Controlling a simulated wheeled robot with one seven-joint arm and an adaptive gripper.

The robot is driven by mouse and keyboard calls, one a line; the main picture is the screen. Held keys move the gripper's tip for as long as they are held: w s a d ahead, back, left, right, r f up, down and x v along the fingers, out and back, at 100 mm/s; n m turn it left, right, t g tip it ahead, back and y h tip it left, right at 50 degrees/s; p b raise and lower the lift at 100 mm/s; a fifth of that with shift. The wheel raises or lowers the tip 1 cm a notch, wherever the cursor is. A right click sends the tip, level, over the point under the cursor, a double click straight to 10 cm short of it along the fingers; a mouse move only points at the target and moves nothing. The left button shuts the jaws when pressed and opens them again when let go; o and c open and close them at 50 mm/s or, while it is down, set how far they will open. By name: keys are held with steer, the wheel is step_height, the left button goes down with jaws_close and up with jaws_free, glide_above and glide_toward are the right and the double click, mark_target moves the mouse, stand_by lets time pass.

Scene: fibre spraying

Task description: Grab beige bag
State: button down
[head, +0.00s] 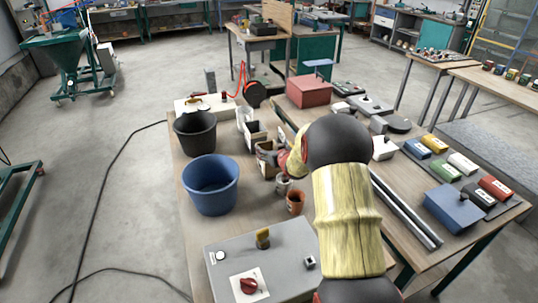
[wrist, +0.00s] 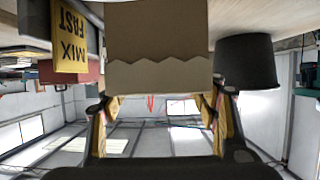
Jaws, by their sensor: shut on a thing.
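The beige bag (wrist: 158,45), with a zigzag top edge, fills the upper middle of the upside-down wrist view. It is between the two fingers of my gripper (wrist: 160,105), which is shut on it. In the head view the bag (head: 265,152) looks brownish and stands on the table right of the buckets. My gripper (head: 282,160) reaches it from the right. My arm hides part of the area behind it, and the finger contact is hard to see there.
A black bucket (head: 195,133) and a blue bucket (head: 211,185) stand left of the bag. A pale container (head: 256,134) is just behind it. A small grey cup (head: 283,184) and an orange cup (head: 295,202) stand close in front. A grey control box (head: 262,268) is nearest.

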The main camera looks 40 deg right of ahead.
steer(key=shift+r, duration=0.2)
step_height(320, 180, up, 10)
steer(key=p, duration=0.3)
steer(key=shift+f, duration=0.2)
